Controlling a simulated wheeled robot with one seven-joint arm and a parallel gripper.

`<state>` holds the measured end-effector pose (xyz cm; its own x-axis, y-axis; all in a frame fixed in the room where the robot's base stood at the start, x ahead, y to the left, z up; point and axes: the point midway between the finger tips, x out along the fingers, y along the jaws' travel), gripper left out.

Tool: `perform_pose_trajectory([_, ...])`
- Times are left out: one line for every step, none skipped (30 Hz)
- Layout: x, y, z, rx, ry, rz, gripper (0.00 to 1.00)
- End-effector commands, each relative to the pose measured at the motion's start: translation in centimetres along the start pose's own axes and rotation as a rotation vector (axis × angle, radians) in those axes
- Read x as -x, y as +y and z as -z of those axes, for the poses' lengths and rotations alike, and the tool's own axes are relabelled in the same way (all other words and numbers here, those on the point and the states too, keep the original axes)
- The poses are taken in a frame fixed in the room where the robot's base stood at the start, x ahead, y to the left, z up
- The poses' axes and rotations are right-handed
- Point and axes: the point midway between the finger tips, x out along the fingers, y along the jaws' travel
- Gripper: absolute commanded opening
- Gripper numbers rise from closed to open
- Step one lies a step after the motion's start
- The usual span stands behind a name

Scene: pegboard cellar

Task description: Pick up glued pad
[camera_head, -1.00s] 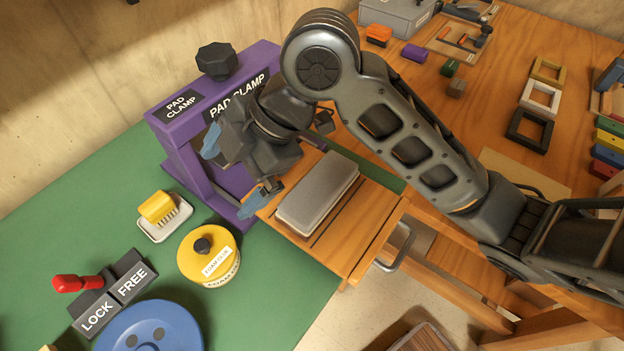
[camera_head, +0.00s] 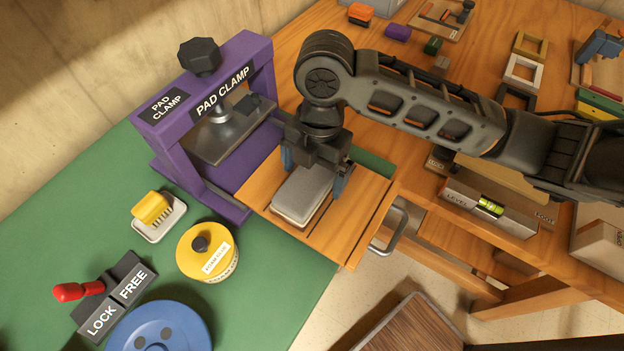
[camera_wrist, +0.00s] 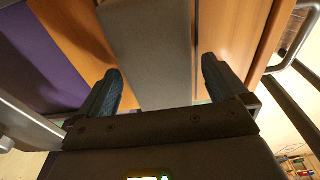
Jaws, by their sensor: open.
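The glued pad (camera_head: 302,196) is a grey rounded slab lying flat on a slotted wooden sliding board (camera_head: 345,222) in front of the purple pad clamp (camera_head: 178,160). My gripper (camera_head: 315,173) is over the pad's far end, its blue-padded fingers to the left and right of it. In the wrist view the pad (camera_wrist: 152,50) runs up between the two open fingers (camera_wrist: 160,88), with gaps visible on both sides. I cannot tell whether the fingertips are down at the pad's height.
The clamp's raised metal plate (camera_head: 230,132) is left of my gripper. A yellow glue tin (camera_head: 207,252), a yellow brush (camera_head: 152,208) and a LOCK/FREE lever (camera_head: 110,290) stand on the green mat. A metal handle (camera_head: 392,228) sticks out right of the board.

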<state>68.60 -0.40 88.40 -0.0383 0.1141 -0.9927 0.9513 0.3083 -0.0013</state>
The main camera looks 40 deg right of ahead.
Motion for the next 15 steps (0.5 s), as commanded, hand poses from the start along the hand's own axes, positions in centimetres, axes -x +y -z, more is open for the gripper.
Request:
perform_pose_trajectory([-0.56, -0.02, 0.07, 0.000, 0.001, 0.001, 1.00])
perform_pose_trajectory([-0.81, -0.02, 0.08, 0.000, 0.001, 0.001, 1.00])
perform_pose_trajectory([-1.07, -0.01, 0.07, 0.000, 0.001, 0.001, 1.00])
perform_pose_trajectory([-1.21, 0.00, 0.07, 0.000, 0.001, 0.000, 1.00])
perform_pose_trajectory([-1.31, 0.00, 0.06, 0.000, 0.000, 0.000, 1.00])
perform_pose_trajectory([-1.39, 0.01, 0.06, 0.001, 0.000, -0.001, 1.00])
perform_pose_trajectory([-1.41, 0.02, 0.06, 0.001, 0.000, -0.001, 1.00])
perform_pose_trajectory([-1.41, 0.02, 0.06, 0.001, 0.000, -0.001, 1.00])
perform_pose_trajectory([-1.40, 0.02, 0.06, 0.001, 0.000, -0.001, 1.00])
perform_pose_trajectory([-1.39, 0.03, 0.06, 0.001, 0.000, -0.001, 1.00])
perform_pose_trajectory([-1.39, 0.03, 0.06, 0.001, 0.000, -0.001, 1.00])
perform_pose_trajectory([-1.39, 0.03, 0.06, 0.001, 0.000, -0.001, 0.97])
perform_pose_trajectory([-1.38, 0.03, 0.07, 0.001, 0.000, -0.001, 0.94])
perform_pose_trajectory([-1.38, 0.03, 0.06, 0.001, 0.000, -0.001, 0.91])
perform_pose_trajectory([-1.37, 0.03, 0.07, 0.001, 0.000, -0.001, 0.88])
